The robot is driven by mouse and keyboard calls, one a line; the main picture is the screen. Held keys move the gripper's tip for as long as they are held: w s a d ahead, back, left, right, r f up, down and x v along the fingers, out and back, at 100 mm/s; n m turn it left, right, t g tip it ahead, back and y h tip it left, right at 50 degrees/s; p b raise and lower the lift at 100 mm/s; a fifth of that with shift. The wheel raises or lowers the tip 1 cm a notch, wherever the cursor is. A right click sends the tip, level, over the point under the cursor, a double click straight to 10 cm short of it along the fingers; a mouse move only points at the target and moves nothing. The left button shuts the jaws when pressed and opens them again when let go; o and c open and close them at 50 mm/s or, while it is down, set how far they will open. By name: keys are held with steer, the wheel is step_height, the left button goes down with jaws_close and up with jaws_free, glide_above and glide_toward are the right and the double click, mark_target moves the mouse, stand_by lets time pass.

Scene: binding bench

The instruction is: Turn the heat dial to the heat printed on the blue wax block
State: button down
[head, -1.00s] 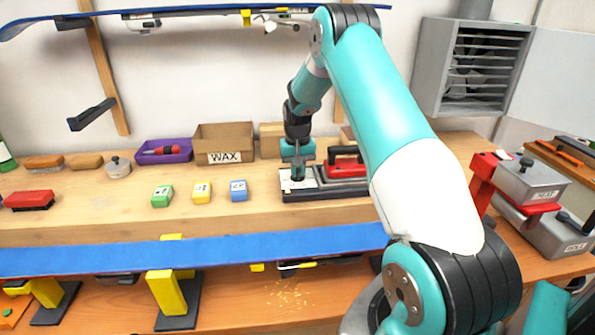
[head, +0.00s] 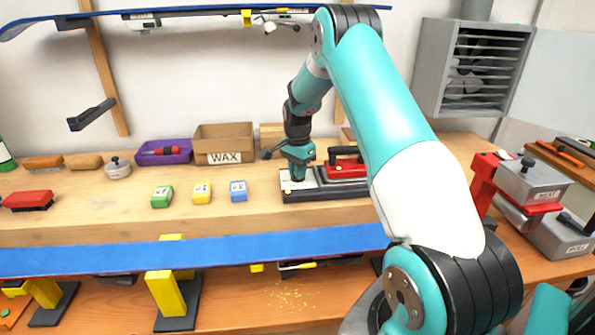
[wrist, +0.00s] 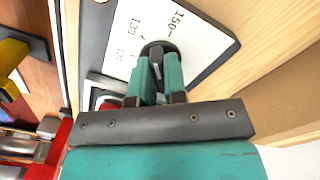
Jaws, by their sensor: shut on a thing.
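The heat dial (wrist: 156,50) is a dark round knob on a white plate (wrist: 195,45) printed with 150, 130 and another number that is hard to read. My gripper (wrist: 158,75) is shut on the dial, its two teal fingers on either side of the knob's ridge. In the head view my gripper (head: 297,172) stands over the left end of the iron's base (head: 325,193) and hides the dial. The blue wax block (head: 238,191) stands on the bench left of the base. Its printed number is too small to read.
A yellow block (head: 202,193) and a green block (head: 161,197) stand left of the blue one. A red iron (head: 345,168) rests on the base. The WAX box (head: 224,145) stands behind. A blue ski (head: 190,252) runs across the front.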

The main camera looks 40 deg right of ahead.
steer(key=m, duration=0.5)
steer(key=shift+r, duration=0.1)
steer(key=shift+m, duration=0.3)
steer(key=shift+w, duration=0.1)
steer(key=c, duration=1.2)
jaws_free()
steer(key=shift+o, duration=0.2)
step_height(320, 180, up, 17)
steer(key=b, duration=0.2)
steer(key=shift+r, duration=0.2)
